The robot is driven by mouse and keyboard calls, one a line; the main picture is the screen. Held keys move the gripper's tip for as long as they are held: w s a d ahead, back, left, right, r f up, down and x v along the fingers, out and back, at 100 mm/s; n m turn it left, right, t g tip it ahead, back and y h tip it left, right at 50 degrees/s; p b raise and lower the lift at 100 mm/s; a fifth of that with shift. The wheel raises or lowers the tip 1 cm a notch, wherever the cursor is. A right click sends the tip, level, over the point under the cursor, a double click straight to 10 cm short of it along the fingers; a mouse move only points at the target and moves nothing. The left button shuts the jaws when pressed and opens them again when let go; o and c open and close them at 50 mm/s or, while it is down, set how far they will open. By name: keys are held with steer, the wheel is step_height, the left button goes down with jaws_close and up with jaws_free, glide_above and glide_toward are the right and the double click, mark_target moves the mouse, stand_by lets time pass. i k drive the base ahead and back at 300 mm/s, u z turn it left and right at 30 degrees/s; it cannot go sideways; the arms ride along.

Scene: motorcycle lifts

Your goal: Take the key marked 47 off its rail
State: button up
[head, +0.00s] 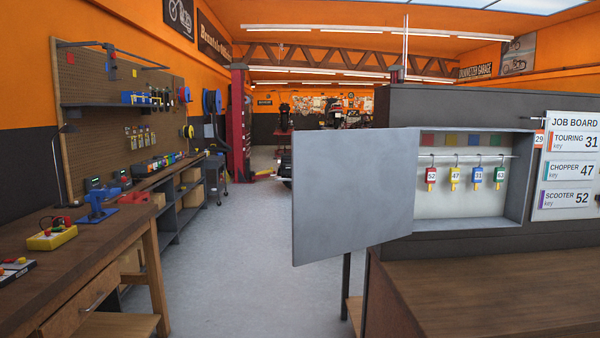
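In the head view, the key marked 47 (454,177) has a yellow tag and hangs from a hook on the rail (466,156) inside an open key cabinet (515,200). It is second from the left. The red key marked 52 (431,175) hangs to its left. The blue key marked 31 (477,177) and the green key marked 63 (500,176) hang to its right. The cabinet's grey door (352,192) is swung open to the left. My gripper is not in view.
A job board (570,214) right of the cabinet lists Touring 31, Chopper 47 and Scooter 52. A wooden counter (490,290) lies below the cabinet. A workbench (70,270) with tools stands at the left. The grey floor (240,270) between them is clear.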

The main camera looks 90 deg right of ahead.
mark_target(454, 178)
steer(key=i, duration=0.7)
steer(key=z, duration=3.8)
